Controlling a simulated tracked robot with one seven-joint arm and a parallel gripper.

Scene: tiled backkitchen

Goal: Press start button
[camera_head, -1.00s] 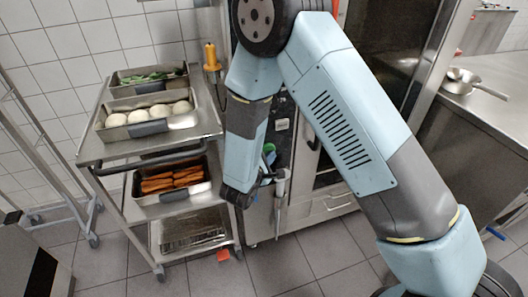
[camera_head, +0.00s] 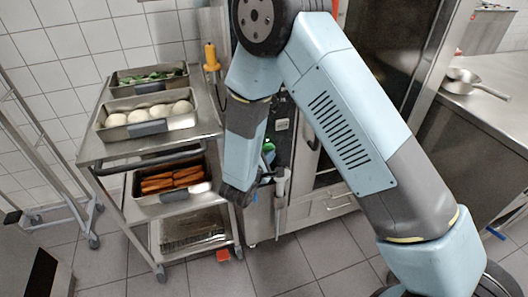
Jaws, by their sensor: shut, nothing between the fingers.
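The oven (camera_head: 325,205) is a tall steel unit behind my arm, with a narrow dark control panel (camera_head: 282,125) at its left side. A green round spot (camera_head: 268,147) that looks like the start button shows low on this panel, just right of my wrist. My forearm hangs down in front of the panel's left edge. My gripper (camera_head: 266,180) shows only as a small dark part beside the wrist, a little below the green spot. It is shut and empty. Its fingertips are mostly hidden, and I cannot tell whether they touch the panel.
A steel trolley (camera_head: 150,150) on the left holds a tray of dough balls (camera_head: 160,109), a tray of greens and a tray of orange food (camera_head: 172,178). A pale handle (camera_head: 280,185) hangs beside my gripper. A steel counter with pans (camera_head: 475,83) stands right. Tiled floor is free in front.

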